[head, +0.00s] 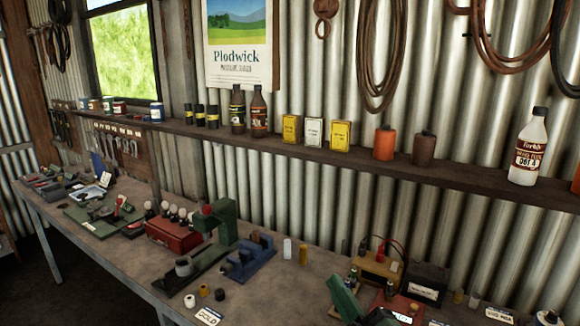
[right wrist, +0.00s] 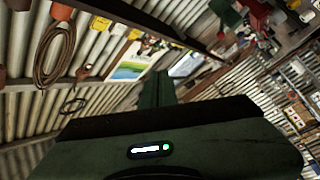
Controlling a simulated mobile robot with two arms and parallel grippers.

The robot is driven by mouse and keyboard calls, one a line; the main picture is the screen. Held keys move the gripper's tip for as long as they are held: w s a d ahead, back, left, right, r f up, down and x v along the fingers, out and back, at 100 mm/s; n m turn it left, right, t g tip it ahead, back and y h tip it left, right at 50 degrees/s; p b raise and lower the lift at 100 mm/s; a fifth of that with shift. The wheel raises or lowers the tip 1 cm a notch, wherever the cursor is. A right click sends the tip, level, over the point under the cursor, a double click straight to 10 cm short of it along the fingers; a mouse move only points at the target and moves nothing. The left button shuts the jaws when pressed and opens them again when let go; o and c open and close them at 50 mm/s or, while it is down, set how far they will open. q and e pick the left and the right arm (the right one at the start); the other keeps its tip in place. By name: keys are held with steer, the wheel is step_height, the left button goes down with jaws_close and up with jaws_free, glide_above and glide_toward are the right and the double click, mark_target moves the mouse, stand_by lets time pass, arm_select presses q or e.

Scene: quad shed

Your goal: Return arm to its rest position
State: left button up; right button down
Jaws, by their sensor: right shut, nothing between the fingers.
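My right gripper (right wrist: 161,76) shows in the right wrist view as dark green fingers held together beyond its wide dark green body. The fingers are shut with nothing between them, and point toward the corrugated wall and the poster. In the head view, a slanted green shape (head: 345,299) stands at the bottom edge; I cannot tell whether it is part of my right gripper or a thing on the bench. My left gripper is in neither view.
A long workbench (head: 255,292) carries a green press (head: 222,228), a red box (head: 172,235), a blue vise (head: 248,262) and a dark battery-like box (head: 425,281). Above it, a narrow shelf (head: 370,165) holds bottles and tins. Coiled hoses (head: 381,60) hang on the wall.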

steer(key=s+d+f+m+g+h, duration=0.3)
steer(key=s+d+f+m+h, duration=0.15)
steer(key=f, duration=0.35)
steer(key=s+d+f+m+g+h, duration=0.3)
steer(key=d+f+m+g, duration=0.15)
steer(key=f, duration=0.45)
steer(key=s+d+f+m+g, duration=0.15)
steer(key=s+f+g, duration=0.35)
steer(key=s, duration=0.5)
steer(key=s+d+f+m+g, duration=0.1)
steer(key=s+f+m+g, duration=0.15)
steer(key=s+f, duration=0.55)
steer(key=s+f+n+g+b, duration=0.1)
steer(key=s+f+b, duration=0.15)
steer(key=f, duration=1.25)
steer(key=s+f+g+b, duration=0.1)
steer(key=f+b, duration=0.2)
steer(key=f, duration=1.2)
steer(key=s+d+f+b, duration=0.1)
steer(key=s+f+b, duration=0.1)
steer(key=s+f, duration=0.6)
steer(key=s+d+f+g+b, duration=0.1)
steer(key=s+d+f+b, duration=0.1)
steer(key=s+f, duration=0.7)
step_height(320, 180, down, 4)
steer(key=shift+r, duration=0.25)
